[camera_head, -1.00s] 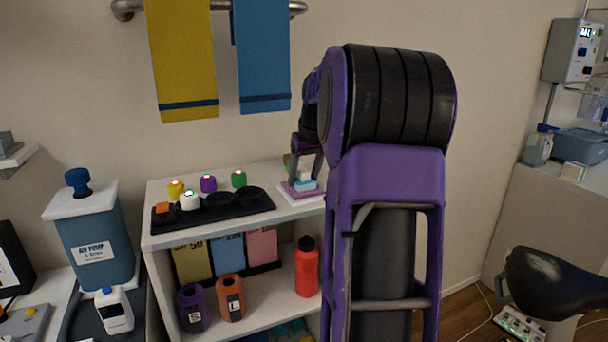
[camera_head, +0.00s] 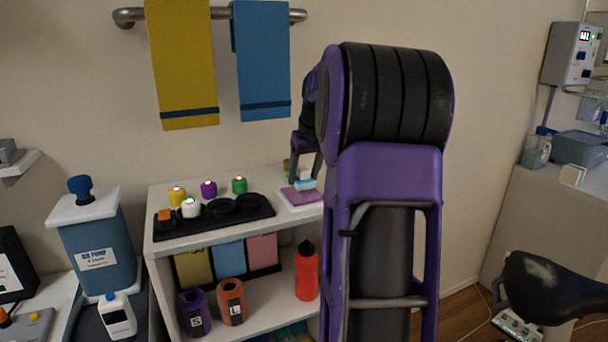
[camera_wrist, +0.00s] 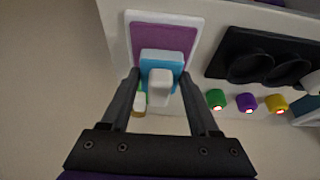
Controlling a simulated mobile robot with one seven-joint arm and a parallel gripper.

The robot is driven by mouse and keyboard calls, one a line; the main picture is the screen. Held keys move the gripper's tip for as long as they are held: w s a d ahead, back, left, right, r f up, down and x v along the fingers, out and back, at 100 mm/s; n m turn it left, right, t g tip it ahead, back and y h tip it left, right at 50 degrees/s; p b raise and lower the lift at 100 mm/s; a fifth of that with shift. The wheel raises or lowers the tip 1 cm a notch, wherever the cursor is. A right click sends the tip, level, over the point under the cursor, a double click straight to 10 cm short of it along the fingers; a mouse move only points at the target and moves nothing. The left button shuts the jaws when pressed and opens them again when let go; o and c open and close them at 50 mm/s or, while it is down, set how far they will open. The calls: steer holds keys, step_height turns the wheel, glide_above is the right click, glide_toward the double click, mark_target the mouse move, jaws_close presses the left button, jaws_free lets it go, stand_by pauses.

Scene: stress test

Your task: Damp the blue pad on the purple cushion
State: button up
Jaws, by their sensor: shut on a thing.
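The blue pad (camera_head: 305,185) has a white block-like handle, seen in the wrist view (camera_wrist: 160,88) in front of the blue part. My gripper (camera_wrist: 159,76) is shut on the blue pad, one finger on each side. The purple cushion (camera_head: 297,196) lies in a white tray (camera_head: 306,208) at the right end of the shelf top. In the wrist view the pad covers the near part of the cushion (camera_wrist: 163,38). I cannot tell whether pad and cushion touch. In the head view my arm hides part of the area.
A black holder (camera_head: 262,209) with round wells stands left of the tray. Yellow (camera_head: 177,196), purple (camera_head: 209,189), green (camera_head: 239,185) and white (camera_head: 190,208) capped items stand near it. A red bottle (camera_head: 306,272) is on the shelf below. Towels hang on the wall behind.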

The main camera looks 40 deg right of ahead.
mark_target(302, 166)
steer(key=shift+r, duration=2.4)
